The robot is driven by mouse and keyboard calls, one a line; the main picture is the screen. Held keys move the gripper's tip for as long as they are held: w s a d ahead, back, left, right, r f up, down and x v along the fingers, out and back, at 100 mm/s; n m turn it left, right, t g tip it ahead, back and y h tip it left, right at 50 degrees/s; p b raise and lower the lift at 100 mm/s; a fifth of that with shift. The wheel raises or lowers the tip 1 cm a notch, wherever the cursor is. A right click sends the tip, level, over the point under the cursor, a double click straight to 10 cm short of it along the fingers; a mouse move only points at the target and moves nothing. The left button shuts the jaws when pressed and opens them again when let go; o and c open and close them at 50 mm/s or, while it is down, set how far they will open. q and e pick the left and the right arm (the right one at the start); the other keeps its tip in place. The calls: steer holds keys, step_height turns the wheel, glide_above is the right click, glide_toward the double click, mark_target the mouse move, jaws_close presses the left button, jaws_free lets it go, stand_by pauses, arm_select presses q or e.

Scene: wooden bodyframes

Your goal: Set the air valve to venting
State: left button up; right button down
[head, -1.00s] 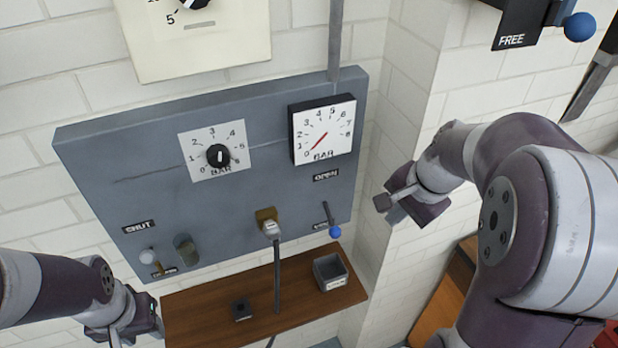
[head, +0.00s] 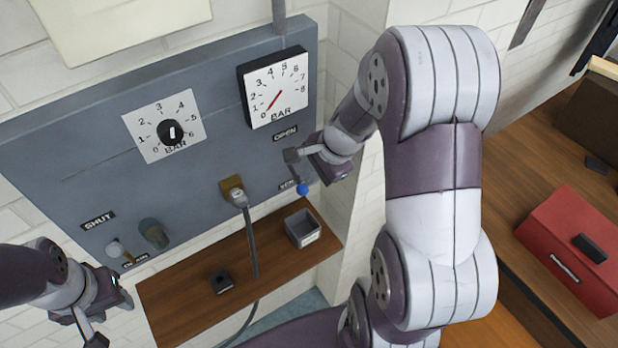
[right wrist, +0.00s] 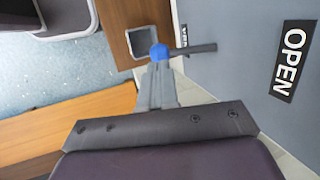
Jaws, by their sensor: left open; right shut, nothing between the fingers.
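The air valve lever (head: 298,177) is a dark bar with a blue ball (head: 302,189) at its lower end, on the grey panel. It hangs down beside a small, partly hidden lower label (head: 286,185), below the OPEN label (head: 285,133). In the right wrist view the blue ball (right wrist: 159,53) shows just beyond my fingertips; I cannot tell whether they touch. My right gripper (head: 293,156) is shut and empty, close to the lever; its fingers also show in the wrist view (right wrist: 158,80). My left gripper (head: 108,308) is open and empty at lower left.
The pressure gauge (head: 276,88) has its red needle near 0. A dial with a black knob (head: 170,132), a SHUT label (head: 97,221) and a hose plug (head: 237,196) are also on the panel. A small grey bin (head: 303,229) stands on the wooden shelf (head: 180,300) below.

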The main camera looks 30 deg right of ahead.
steer(key=shift+x, duration=0.85)
steer(key=shift+w+a+f, duration=0.15)
steer(key=shift+w+f, duration=0.05)
steer(key=shift+f, duration=0.15)
steer(key=shift+s, duration=0.15)
